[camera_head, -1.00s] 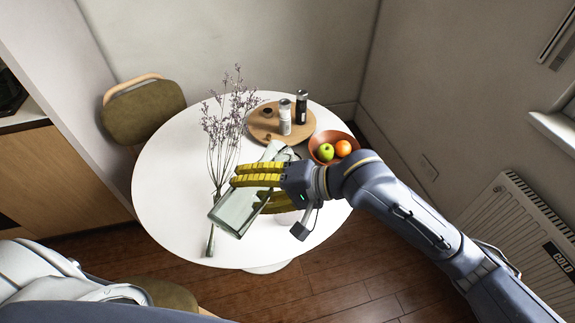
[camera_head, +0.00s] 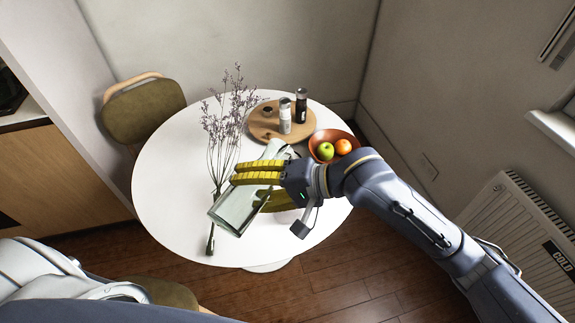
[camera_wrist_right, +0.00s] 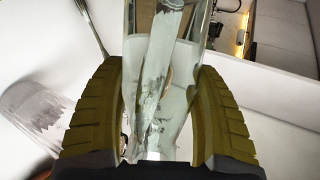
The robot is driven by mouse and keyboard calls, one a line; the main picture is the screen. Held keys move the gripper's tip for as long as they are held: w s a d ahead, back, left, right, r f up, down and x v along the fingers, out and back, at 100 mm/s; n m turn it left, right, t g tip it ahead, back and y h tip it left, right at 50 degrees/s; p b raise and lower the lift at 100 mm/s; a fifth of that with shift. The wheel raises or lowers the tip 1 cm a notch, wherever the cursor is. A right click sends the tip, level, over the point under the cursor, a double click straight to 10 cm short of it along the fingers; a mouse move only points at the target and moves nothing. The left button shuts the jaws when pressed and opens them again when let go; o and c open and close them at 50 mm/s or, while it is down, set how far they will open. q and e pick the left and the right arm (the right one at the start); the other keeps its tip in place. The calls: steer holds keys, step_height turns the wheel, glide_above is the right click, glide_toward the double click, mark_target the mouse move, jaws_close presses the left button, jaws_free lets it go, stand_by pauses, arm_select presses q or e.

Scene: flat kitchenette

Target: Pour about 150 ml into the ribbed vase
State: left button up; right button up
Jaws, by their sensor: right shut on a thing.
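My right gripper (camera_head: 258,185) is shut on a clear glass vessel (camera_head: 238,208), held tilted over the table with its wide end toward the lower left. In the right wrist view the glass vessel (camera_wrist_right: 165,60) stands between both yellow fingers. Dried purple flowers (camera_head: 228,125) rise beside it, and their stems run down to a dark greenish base (camera_head: 210,240). A clear, faintly ribbed glass (camera_wrist_right: 38,110) shows at the left of the wrist view; I cannot tell surely whether it is the ribbed vase. Any liquid level is unclear. My left gripper is out of view.
The round white table (camera_head: 165,180) has free room at its left. A wooden tray (camera_head: 262,130) with shakers stands at the back. An orange-brown bowl (camera_head: 325,137) with fruit is behind my right arm. A chair (camera_head: 140,110) stands at the back left.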

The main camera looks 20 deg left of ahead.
steer(key=shift+s+a+f+n+t+h, duration=0.1)
steer(key=shift+s+f+n+t, duration=0.15)
steer(key=shift+f, duration=0.15)
steer(key=shift+s+f+n+t+h, duration=0.1)
steer(key=shift+f+n+t, duration=0.1)
steer(key=shift+f+n, duration=0.15)
steer(key=shift+s+a+f+n+t+h, duration=0.1)
steer(key=shift+s+f+n+t, duration=0.15)
steer(key=shift+f, duration=0.2)
steer(key=shift+w+f+n+t, duration=0.2)
steer(key=shift+f+n+t, duration=0.2)
steer(key=shift+f, duration=0.4)
steer(key=shift+w+f, duration=0.1)
steer(key=shift+f, duration=0.05)
stand_by(0.5)
steer(key=shift+w+d+f+n+t+h, duration=0.1)
steer(key=shift+f+n+t+h, duration=0.2)
steer(key=shift+f+h, duration=0.15)
step_height(320, 180, down, 8)
steer(key=w+n+t+h+b, duration=0.1)
steer(key=n+t+b, duration=0.1)
steer(key=n+t, duration=0.4)
steer(key=shift+w+d+t+b, duration=0.2)
steer(key=shift+w+t+b, duration=0.1)
steer(key=shift+w+b, duration=0.1)
steer(key=shift+n, duration=0.25)
